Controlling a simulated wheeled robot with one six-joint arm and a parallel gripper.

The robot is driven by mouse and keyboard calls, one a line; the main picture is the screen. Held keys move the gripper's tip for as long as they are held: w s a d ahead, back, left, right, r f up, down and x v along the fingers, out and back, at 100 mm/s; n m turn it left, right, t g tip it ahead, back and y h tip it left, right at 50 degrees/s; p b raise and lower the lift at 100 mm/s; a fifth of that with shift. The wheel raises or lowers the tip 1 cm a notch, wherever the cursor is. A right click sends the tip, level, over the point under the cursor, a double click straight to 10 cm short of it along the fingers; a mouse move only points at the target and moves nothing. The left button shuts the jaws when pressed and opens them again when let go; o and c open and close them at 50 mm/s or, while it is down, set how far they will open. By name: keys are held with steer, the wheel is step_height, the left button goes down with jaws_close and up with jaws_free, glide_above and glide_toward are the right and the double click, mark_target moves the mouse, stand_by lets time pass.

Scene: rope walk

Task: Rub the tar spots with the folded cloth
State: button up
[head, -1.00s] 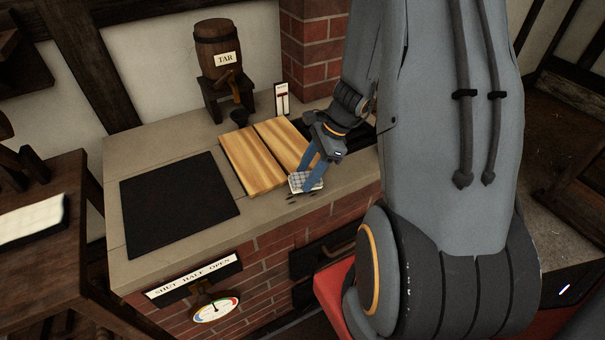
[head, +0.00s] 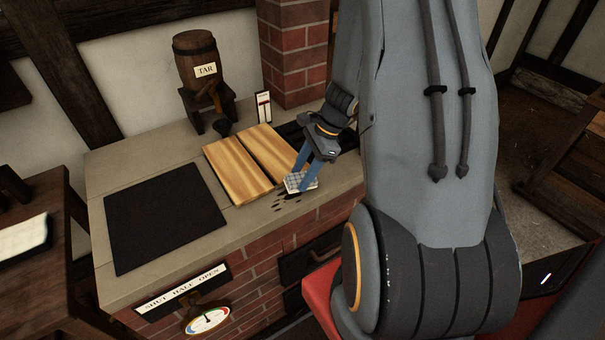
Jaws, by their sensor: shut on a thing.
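My gripper (head: 302,178) is shut on the folded cloth (head: 298,184), a small pale checked pad, and holds it down at the front edge of the stone counter. Dark tar spots (head: 281,202) show on the counter just in front of and left of the cloth. The cloth and gripper may hide more spots; I cannot tell. Whether the cloth presses on the stone is hard to see.
Two wooden boards (head: 236,166) lie just left of the cloth. A black mat (head: 165,215) covers the counter's left part. The tar barrel (head: 199,62) stands on a stand at the back, with a small dark pot (head: 222,128) below its tap. A brick pillar (head: 294,50) rises behind.

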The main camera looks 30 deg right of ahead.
mark_target(302, 177)
steer(key=shift+r+p, duration=2.2)
steer(key=shift+r, duration=0.6)
steer(key=shift+r+p, duration=1.05)
steer(key=shift+r, duration=0.45)
